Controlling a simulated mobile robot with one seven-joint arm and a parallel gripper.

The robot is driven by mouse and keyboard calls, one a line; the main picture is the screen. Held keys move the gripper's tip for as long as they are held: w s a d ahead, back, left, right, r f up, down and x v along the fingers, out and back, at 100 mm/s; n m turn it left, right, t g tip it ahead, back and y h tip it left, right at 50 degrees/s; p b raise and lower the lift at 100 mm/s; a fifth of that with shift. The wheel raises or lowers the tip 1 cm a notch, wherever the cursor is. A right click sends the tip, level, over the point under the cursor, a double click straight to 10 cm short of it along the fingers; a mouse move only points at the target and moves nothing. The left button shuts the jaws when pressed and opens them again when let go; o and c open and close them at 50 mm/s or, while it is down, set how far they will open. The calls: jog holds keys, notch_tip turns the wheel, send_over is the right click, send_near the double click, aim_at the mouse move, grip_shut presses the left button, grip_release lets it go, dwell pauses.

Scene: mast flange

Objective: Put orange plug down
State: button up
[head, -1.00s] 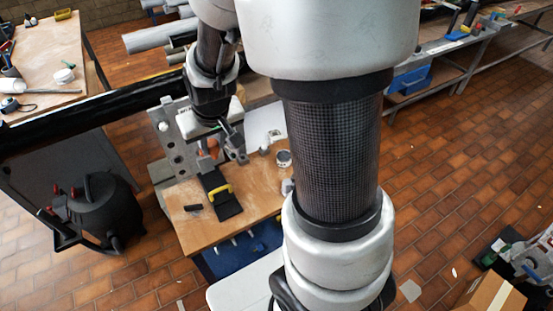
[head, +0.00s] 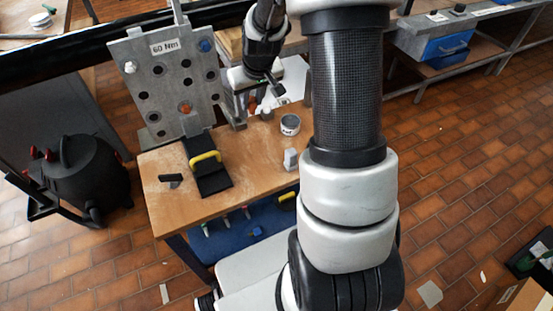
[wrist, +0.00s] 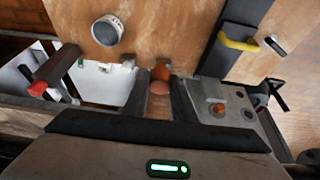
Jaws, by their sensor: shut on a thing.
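My gripper (wrist: 161,100) is shut on an orange plug (wrist: 160,76), which shows between its dark fingers in the wrist view. In the head view my gripper (head: 240,112) hangs just right of the upright grey plate marked "60 Nm" (head: 158,72), over the back of the wooden bench (head: 255,160); the held plug cannot be made out there. Another orange piece (head: 185,107) sits in a hole of the plate. It also shows in the wrist view (wrist: 217,108), right of the fingers. The gap between held plug and bench top cannot be judged.
A round tin (head: 290,124) and a small grey block (head: 290,158) stand on the bench's right side. A black piece with a yellow handle (head: 206,157) lies before the plate, a small black item (head: 171,180) left of it. Bare wood lies between them.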

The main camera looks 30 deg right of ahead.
notch_tip(320, 180, down, 5)
jog(key=w+d+b, duration=0.1)
jog(key=d+b, duration=0.1)
jog(key=b, duration=0.3)
send_over(252, 149)
jog(key=w+d, duration=0.1)
jog(key=d, duration=0.3)
jog(key=shift+a+f, duration=0.2)
jog(key=shift+f, duration=4.75)
jog(key=shift+f, duration=0.2)
jog(key=o, duration=1)
